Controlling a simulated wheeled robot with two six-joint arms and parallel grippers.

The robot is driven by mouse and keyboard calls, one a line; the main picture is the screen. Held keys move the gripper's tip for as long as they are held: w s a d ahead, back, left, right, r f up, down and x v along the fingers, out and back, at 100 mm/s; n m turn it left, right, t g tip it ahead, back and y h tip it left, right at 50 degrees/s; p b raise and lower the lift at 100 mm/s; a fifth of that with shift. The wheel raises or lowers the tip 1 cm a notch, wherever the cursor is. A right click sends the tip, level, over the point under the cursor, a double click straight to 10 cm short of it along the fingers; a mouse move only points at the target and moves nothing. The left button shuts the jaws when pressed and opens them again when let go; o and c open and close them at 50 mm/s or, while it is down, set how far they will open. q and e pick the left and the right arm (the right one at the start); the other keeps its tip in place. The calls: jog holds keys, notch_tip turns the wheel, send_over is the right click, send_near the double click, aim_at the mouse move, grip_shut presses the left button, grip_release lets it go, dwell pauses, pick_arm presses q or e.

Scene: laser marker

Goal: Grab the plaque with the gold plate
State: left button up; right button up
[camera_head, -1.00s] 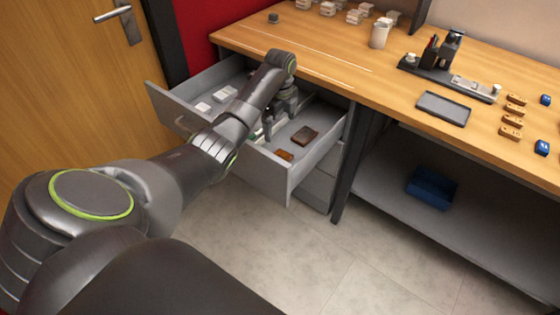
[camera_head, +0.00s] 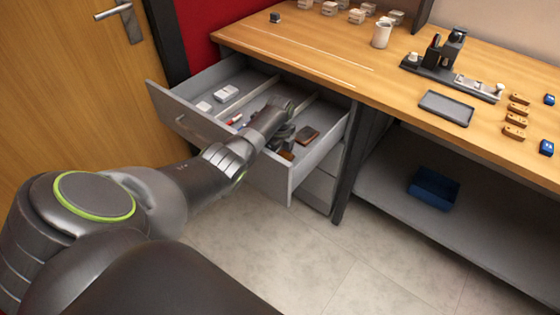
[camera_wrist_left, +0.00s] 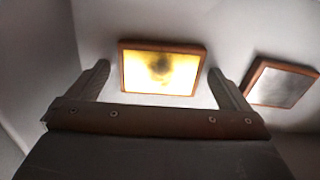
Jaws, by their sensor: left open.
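The plaque with the gold plate (camera_wrist_left: 160,72) has a brown wooden edge and a bright yellow face. It lies on the drawer floor in the left wrist view. My left gripper (camera_wrist_left: 158,70) is open, with one finger on either side of this plaque and a small gap at each side. In the head view the left gripper (camera_head: 284,140) is low inside the open drawer, and a small brown plaque (camera_head: 286,155) shows partly hidden beside it. A second plaque, with a silver plate (camera_wrist_left: 283,84), lies right of the right finger; it also shows in the head view (camera_head: 307,135).
The open drawer (camera_head: 270,174) has grey walls and dividers close around my gripper. White boxes (camera_head: 225,91) and pens lie in its other compartments. The wooden desk (camera_head: 330,75) stands behind, holding a tray (camera_head: 446,107) and a fixture. A blue bin (camera_head: 433,188) sits on the shelf below.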

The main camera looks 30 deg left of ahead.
pick_arm(q)
jog(key=shift+f, duration=0.1)
jog(key=c, duration=0.9)
